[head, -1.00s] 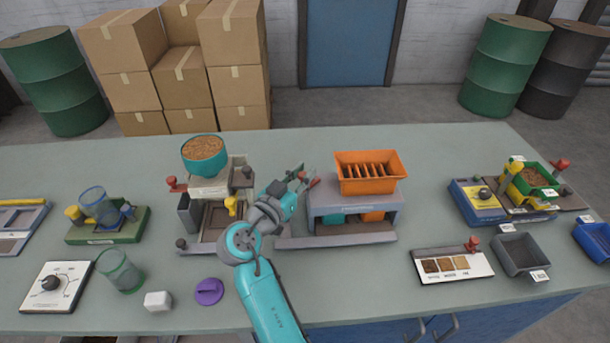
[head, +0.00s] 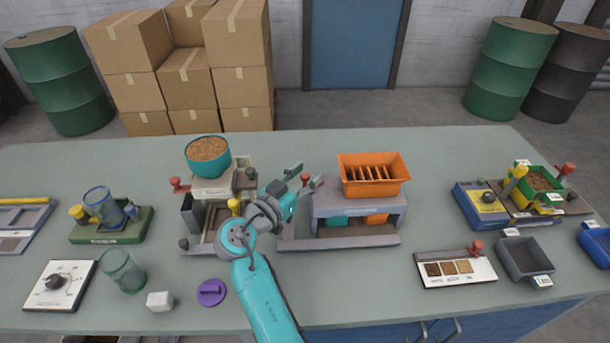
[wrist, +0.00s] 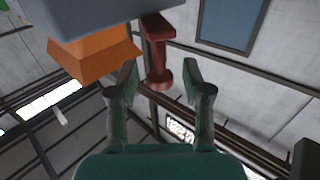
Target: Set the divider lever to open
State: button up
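The divider is an orange slatted hopper (head: 372,172) on a grey stand (head: 360,206), right of centre in the head view. Its red lever (head: 304,177) sticks out at the stand's left side. In the wrist view the lever (wrist: 158,55) hangs below the grey stand body (wrist: 110,12), with a round red knob at its end. My gripper (head: 305,175) is open at the stand's left. Its two fingers (wrist: 161,80) stand on either side of the lever, with gaps visible on both sides. The hopper's orange side (wrist: 95,58) shows in the wrist view.
A filler station with a teal bowl of grain (head: 208,152) stands left of my arm. A purple lid (head: 211,292) and white block (head: 160,301) lie in front. A sample card (head: 455,268) and grey bin (head: 524,257) are at right. The table behind the stand is clear.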

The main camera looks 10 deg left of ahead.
jog(key=v, duration=1.2)
dwell(0.3)
